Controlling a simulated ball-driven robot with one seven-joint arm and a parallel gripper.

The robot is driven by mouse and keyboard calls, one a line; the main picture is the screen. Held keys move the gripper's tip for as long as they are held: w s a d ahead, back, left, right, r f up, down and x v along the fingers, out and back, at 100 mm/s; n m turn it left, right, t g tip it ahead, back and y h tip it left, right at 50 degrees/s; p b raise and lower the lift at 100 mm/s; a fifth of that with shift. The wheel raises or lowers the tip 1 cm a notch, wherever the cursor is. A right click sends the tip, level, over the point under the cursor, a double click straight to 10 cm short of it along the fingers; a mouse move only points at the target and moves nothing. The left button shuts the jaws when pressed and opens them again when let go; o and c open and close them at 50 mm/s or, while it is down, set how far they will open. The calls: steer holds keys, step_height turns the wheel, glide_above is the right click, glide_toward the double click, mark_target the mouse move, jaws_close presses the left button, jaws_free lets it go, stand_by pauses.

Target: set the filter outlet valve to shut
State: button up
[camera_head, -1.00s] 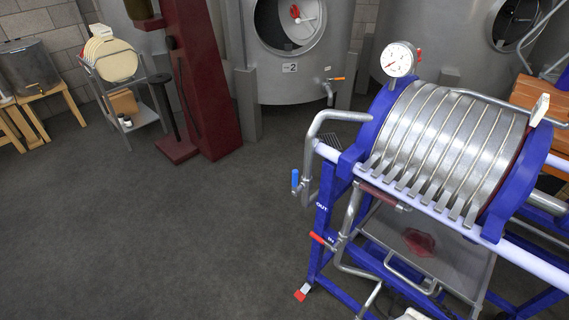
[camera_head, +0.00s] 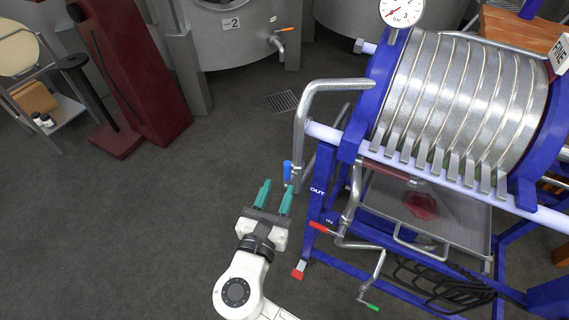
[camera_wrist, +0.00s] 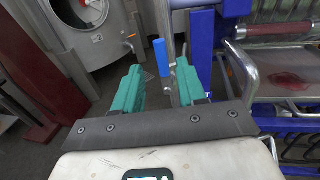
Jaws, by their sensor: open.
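The filter outlet valve has a blue lever handle (camera_head: 288,171) on the bent steel pipe (camera_head: 303,120) at the left of the plate filter, by the "OUT" label.
A tank (camera_head: 235,40) stands behind.

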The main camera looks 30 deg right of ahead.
mark_target(286, 171)
steer(key=x, duration=0.7)
steer(key=shift+w+d, duration=0.1)
steer(key=shift+d, duration=0.1)
jaws_close()
stand_by(0.4)
